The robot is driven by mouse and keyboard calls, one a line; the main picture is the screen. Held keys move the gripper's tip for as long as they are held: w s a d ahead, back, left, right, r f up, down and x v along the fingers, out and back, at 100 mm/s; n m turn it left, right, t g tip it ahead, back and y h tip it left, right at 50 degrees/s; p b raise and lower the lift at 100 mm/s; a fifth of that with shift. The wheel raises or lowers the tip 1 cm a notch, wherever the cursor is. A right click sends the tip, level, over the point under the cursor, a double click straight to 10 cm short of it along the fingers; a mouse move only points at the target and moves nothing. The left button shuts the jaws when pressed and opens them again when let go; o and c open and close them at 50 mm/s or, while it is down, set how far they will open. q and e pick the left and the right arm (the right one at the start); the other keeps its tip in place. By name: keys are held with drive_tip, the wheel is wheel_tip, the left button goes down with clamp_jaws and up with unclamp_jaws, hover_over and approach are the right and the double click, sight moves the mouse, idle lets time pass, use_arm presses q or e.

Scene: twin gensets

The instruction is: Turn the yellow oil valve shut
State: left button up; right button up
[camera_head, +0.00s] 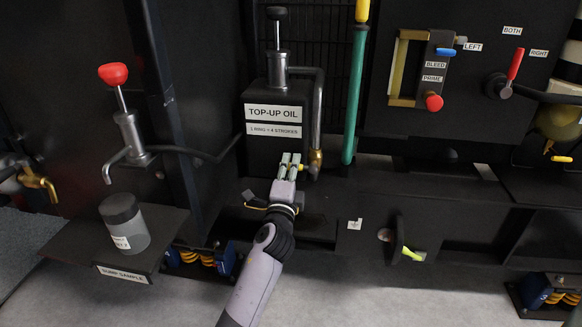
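A small yellow valve handle (301,168) shows beside the brass fitting (315,158) at the foot of the grey pipe, low at the right of the top-up oil tank (268,148). My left gripper (290,158) reaches up from below, in front of the tank's lower right corner. Its two fingers lie side by side with only a thin dark line between them and nothing visible held. The fingers are just left of the yellow handle and partly cover that spot; I cannot tell if they touch it. My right gripper is not in view.
A teal pipe (354,95) rises right of the valve. A hand pump (278,55) stands on the tank. At left are a red-knobbed pump (128,130) and a sample jar (124,221) on a shelf. Another yellow handle (561,158) shows at far right. Grey floor is clear in front.

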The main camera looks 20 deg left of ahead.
use_arm(q)
drive_tip(key=o, duration=0.5)
drive_tip(key=shift+f, duration=0.1)
drive_tip(key=v, duration=1.2)
